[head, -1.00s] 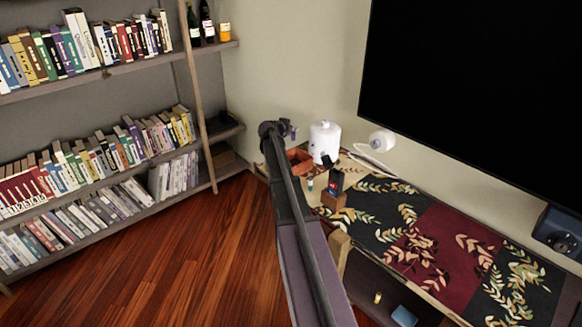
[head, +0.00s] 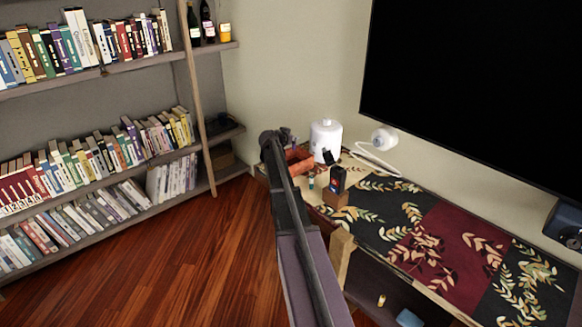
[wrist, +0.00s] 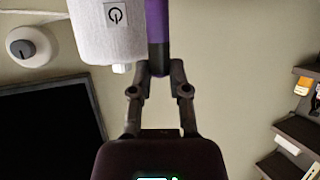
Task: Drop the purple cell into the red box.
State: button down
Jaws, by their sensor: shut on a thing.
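The purple cell (wrist: 158,25) is a slim cylinder, purple with a dark end. In the wrist view my gripper (wrist: 160,72) is shut on its dark end, and its far end runs out of the frame. In the head view my gripper (head: 287,135) is small and partly hidden by my arm, just above and left of the red box (head: 299,161). The box is an open orange-red container on the far left end of the cabinet top, partly hidden by my arm. I cannot tell whether the cell is directly over it.
A white cylindrical appliance (head: 325,138) stands close behind the box. A dark phone-like device on a wooden block (head: 335,198) and a small teal-and-white item (head: 311,183) stand in front. The patterned runner (head: 440,230) to the right is clear. A bookshelf (head: 110,180) fills the left.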

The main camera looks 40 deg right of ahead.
jog(key=c, duration=0.5)
grip_release()
jog(key=shift+a, duration=0.15)
jog(key=s+a+f+n+g+y, duration=0.1)
jog(key=s+a+f+n+y, duration=0.3)
jog(key=a, duration=0.6)
jog(key=s+a+f+g+y, duration=0.15)
jog(key=s+a, duration=0.35)
jog(key=a, duration=0.5)
jog(key=s+a+f+n+y, duration=0.25)
jog(key=s+a, duration=0.25)
jog(key=a, duration=0.5)
jog(key=s+a+f+n+g+y, duration=0.1)
jog(key=s+a+f+n+y, duration=0.15)
jog(key=s+a, duration=0.7)
jog(key=s+a+f+n+g+y, duration=0.15)
jog(key=s+a+n, duration=0.25)
jog(key=s+a, duration=0.55)
jog(key=shift+y, duration=0.3)
jog(key=r+p, duration=0.5)
jog(key=r, duration=0.1)
jog(key=w+a+r+p, duration=0.1)
jog(key=r+p, duration=0.5)
jog(key=w+r+p, duration=0.1)
jog(key=r+p, duration=0.5)
jog(key=shift+w+a, duration=0.2)
jog(key=shift+w, duration=0.05)
